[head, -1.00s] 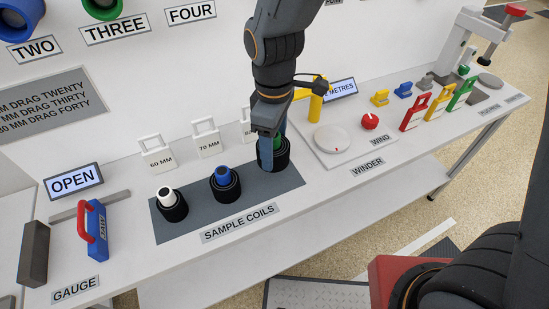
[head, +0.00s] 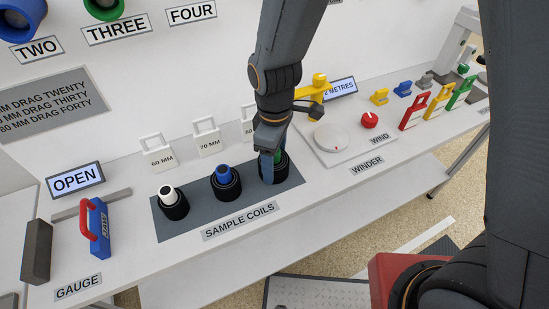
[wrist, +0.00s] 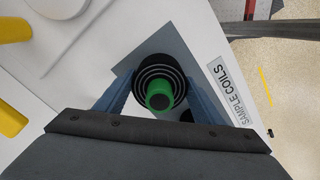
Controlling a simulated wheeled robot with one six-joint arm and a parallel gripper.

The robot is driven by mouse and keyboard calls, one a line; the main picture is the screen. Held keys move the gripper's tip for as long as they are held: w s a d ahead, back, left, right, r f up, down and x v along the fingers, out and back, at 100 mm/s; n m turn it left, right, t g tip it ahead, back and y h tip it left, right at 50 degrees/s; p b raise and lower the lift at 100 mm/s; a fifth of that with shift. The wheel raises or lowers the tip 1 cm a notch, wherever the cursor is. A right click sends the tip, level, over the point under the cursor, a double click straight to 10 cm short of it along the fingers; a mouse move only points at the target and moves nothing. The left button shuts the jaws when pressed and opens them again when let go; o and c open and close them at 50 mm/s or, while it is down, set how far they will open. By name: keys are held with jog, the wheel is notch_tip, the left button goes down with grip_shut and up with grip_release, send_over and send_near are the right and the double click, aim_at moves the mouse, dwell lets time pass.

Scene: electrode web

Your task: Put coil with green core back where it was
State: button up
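The coil with the green core (head: 281,171) is a black wound roll at the right end of the grey mat (head: 200,225). It is upright and appears to rest on the mat, though its base is partly hard to judge. In the wrist view the green core (wrist: 158,95) points up at the camera, with the black rings (wrist: 160,68) around it. My gripper (head: 266,167) points down over it. Its blue-grey fingers (wrist: 160,90) lie along both sides of the roll and look closed against it. One finger hides part of the coil in the head view.
The blue-core coil (head: 225,183) and white-core coil (head: 172,203) stand to the left on the mat. White tagged stands (head: 208,142) are behind. The winder plate (head: 332,137) and a yellow part (head: 312,90) are to the right. The SAMPLE COILS label (head: 240,220) is in front.

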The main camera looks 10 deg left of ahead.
jog(key=o, duration=0.4)
jog(key=shift+c, duration=0.2)
jog(key=shift+r, duration=0.15)
notch_tip(320, 180, up, 12)
jog(key=shift+r+b, duration=0.1)
jog(key=shift+b, duration=0.65)
jog(key=s+d+f+m, duration=0.1)
jog(key=d+f+m, duration=0.1)
jog(key=d+m, duration=0.5)
jog(key=s+d+f+m, duration=0.1)
jog(key=d+m, duration=0.7)
jog(key=d, duration=0.9)
jog(key=shift+s+f+t, duration=0.3)
jog(key=shift+f, duration=0.4)
jog(key=shift+d, duration=0.1)
